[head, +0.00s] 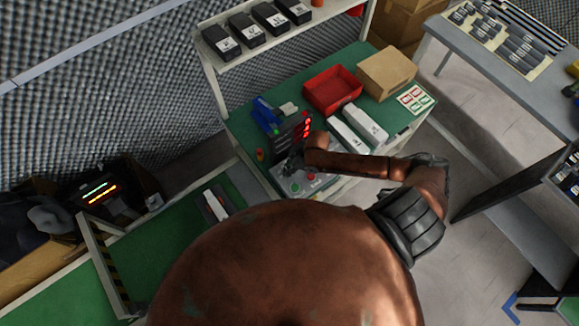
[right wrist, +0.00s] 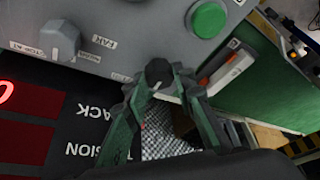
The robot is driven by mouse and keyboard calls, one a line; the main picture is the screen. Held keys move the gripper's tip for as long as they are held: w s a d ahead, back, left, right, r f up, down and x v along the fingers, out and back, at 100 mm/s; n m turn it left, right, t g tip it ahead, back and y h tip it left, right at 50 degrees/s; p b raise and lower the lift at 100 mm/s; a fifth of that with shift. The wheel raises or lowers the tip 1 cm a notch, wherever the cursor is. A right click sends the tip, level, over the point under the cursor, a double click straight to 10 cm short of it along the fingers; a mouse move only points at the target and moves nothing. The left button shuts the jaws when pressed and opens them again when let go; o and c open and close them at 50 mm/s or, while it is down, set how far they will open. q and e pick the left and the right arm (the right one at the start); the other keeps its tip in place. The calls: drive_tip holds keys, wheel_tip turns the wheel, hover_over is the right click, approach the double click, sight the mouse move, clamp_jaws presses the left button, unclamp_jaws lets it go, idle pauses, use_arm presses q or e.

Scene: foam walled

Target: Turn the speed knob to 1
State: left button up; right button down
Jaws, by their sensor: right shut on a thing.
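A grey control panel (head: 284,185) sits on the green bench in the head view; its face fills the top of the right wrist view (right wrist: 130,20). My right gripper (right wrist: 158,90) is shut around a dark round knob (right wrist: 160,71) at the panel's lower edge, with a pale mark on the knob. The knob's own label and setting cannot be read. In the head view my right gripper (head: 292,162) is small and partly hidden by my arm. A second grey knob (right wrist: 61,38) stands apart, with small labels beside it. My left gripper is not in view.
A green button (right wrist: 207,18) is on the panel close to the gripped knob. A dark display (head: 297,133) with red digits stands behind the panel. A red bin (head: 333,89), cardboard box (head: 386,73) and white boxes (head: 365,123) occupy the bench to the right.

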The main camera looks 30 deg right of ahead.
idle(0.3)
drive_tip(key=c, duration=1.6)
unclamp_jaws()
drive_tip(key=v, duration=1.2)
